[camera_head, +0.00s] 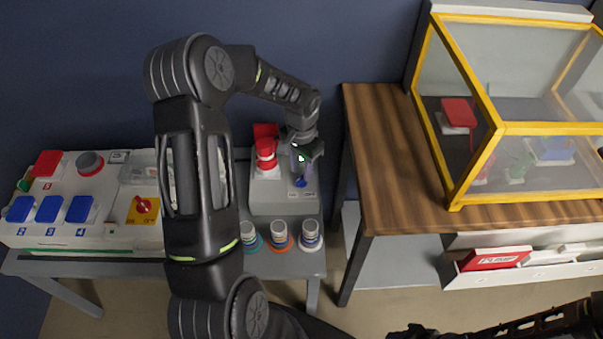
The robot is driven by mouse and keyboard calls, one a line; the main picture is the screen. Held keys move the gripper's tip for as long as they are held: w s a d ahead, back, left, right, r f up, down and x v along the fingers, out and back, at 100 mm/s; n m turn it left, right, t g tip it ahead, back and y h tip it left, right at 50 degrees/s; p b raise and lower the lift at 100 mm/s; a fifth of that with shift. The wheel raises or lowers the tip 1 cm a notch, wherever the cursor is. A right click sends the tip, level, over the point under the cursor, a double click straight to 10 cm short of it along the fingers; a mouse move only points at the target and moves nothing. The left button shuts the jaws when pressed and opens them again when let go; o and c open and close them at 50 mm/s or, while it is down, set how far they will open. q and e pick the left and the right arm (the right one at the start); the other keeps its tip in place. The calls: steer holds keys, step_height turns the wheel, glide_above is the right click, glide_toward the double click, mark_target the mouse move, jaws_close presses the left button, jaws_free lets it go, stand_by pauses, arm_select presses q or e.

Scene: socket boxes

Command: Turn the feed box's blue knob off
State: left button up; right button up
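The feed box (284,203) is a light grey box on the left table, with a red part (265,147) at its upper left. The blue knob (300,182) sits on its right side, partly covered from above by my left gripper. My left gripper (302,169) reaches down over the knob; its fingers are small and dark here, and I cannot tell whether they are open or touch the knob. The knob's pointing direction is too small to read. My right arm shows at the bottom right; its gripper (408,332) is cut off by the lower edge.
A control panel (100,240) with blue buttons, red buttons and a red rotary knob (143,205) on yellow lies left. Three small labelled cylinders (280,236) stand before the feed box. A wooden table (385,150) with a yellow-framed clear case (485,165) stands right.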

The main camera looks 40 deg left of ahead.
mark_target(301, 177)
arm_select(q)
steer(key=shift+f, duration=1.55)
steer(key=shift+c, duration=0.4)
jaws_close()
